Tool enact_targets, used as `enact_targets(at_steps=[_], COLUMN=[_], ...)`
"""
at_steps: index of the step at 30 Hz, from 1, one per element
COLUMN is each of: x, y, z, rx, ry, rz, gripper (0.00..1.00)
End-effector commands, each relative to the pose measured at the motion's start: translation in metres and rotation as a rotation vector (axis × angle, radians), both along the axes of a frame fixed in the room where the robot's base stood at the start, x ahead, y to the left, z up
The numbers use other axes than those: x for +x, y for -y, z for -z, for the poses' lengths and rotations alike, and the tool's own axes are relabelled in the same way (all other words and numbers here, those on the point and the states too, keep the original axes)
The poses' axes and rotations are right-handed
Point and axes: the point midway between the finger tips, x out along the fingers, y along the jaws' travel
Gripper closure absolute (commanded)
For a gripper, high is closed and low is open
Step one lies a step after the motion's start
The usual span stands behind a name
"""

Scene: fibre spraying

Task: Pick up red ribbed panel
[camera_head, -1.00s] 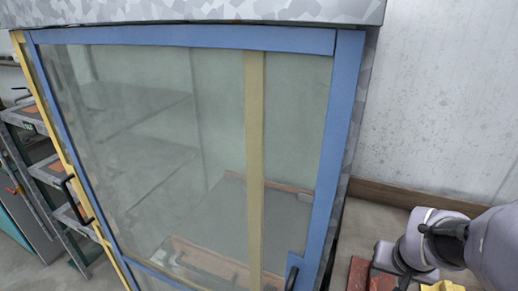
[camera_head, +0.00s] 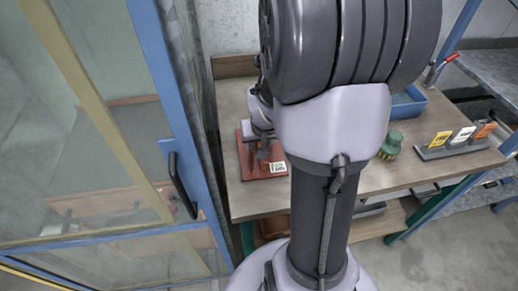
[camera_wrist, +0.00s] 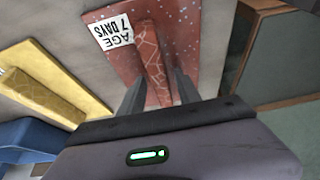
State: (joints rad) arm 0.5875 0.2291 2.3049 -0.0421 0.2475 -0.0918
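The red ribbed panel (camera_head: 245,163) lies flat near the left end of the wooden table, with a white label at its front. In the wrist view the red panel (camera_wrist: 190,30) is speckled, with a raised rib (camera_wrist: 151,70) along its middle and a label reading "AGE 7 DAYS". My gripper (camera_wrist: 160,88) is open, its two fingers apart on either side of the rib's near end. I cannot tell whether they touch it. In the head view my gripper (camera_head: 264,146) is over the panel, and my arm hides much of the table.
A yellow ribbed panel (camera_wrist: 45,92) and a blue object (camera_wrist: 25,137) lie beside the red one. A glass booth (camera_head: 85,150) with a blue frame stands close left of the table (camera_head: 245,205). A green brush (camera_head: 391,145), blue tray (camera_head: 408,103) and card holder (camera_head: 450,148) are right.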

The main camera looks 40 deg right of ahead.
Motion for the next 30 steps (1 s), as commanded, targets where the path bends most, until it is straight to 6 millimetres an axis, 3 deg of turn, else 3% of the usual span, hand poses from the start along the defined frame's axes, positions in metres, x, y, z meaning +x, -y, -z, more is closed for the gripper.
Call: enact_targets(at_steps=[1, 5, 6, 30], x=[-0.0001, -0.0002, -0.0003, -0.0005], y=[0.0, -0.0001, -0.0002, -0.0003], z=[-0.0002, -0.0002, -0.0002, -0.0001], rx=[0.0, 0.0, 0.001, 0.001], ry=[0.0, 0.0, -0.001, -0.001], rz=[0.0, 0.0, 0.0, 0.0], gripper=[0.72, 0.98, 1.0, 1.0])
